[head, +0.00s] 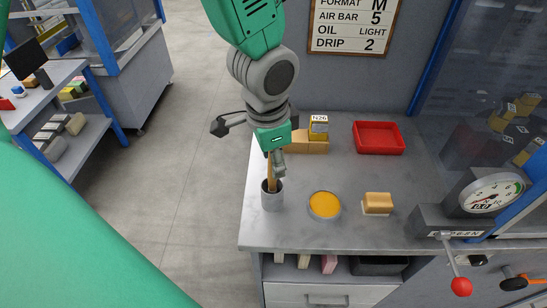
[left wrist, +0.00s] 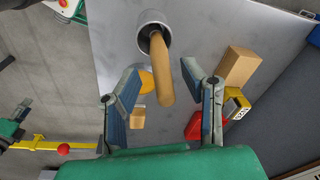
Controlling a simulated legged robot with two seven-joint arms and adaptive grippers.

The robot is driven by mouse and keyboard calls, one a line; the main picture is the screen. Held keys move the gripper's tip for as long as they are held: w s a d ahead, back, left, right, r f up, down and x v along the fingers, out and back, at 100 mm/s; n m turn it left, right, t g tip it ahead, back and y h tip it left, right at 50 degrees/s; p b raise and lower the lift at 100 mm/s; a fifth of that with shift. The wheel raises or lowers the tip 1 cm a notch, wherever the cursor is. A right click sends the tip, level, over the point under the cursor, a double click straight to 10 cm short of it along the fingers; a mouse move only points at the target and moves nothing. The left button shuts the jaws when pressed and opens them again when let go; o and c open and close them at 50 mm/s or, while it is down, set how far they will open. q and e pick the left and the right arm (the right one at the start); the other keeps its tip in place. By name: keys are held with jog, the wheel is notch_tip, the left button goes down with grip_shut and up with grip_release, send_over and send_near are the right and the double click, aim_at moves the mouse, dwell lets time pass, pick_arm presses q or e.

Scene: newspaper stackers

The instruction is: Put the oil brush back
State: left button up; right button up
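The oil brush shows as a wooden handle (head: 271,174) standing in a grey cup (head: 272,199) at the bench's left front. In the left wrist view the tan handle (left wrist: 161,72) leans out of the cup (left wrist: 152,22), its free end toward the camera; its bristles are hidden inside. My left gripper (head: 274,160) is just above the cup. In the left wrist view its two fingers (left wrist: 160,80) are spread, one on each side of the handle, with gaps showing. A round dish of yellow oil (head: 324,205) sits right of the cup. My right gripper is not in view.
A tan block with a pale base (head: 377,203) lies right of the dish. A red tray (head: 379,138) and boxes, one marked N26 (head: 318,127), stand behind. A gauge (head: 492,195) with a red-knobbed lever (head: 461,286) is at right. The bench front (head: 300,236) is clear.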

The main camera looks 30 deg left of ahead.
pick_arm(q)
notch_tip(320, 180, up, 12)
jog(key=s+p, duration=0.1)
jog(key=shift+s+f, duration=0.2)
jog(key=shift+d, duration=0.1)
dwell(0.4)
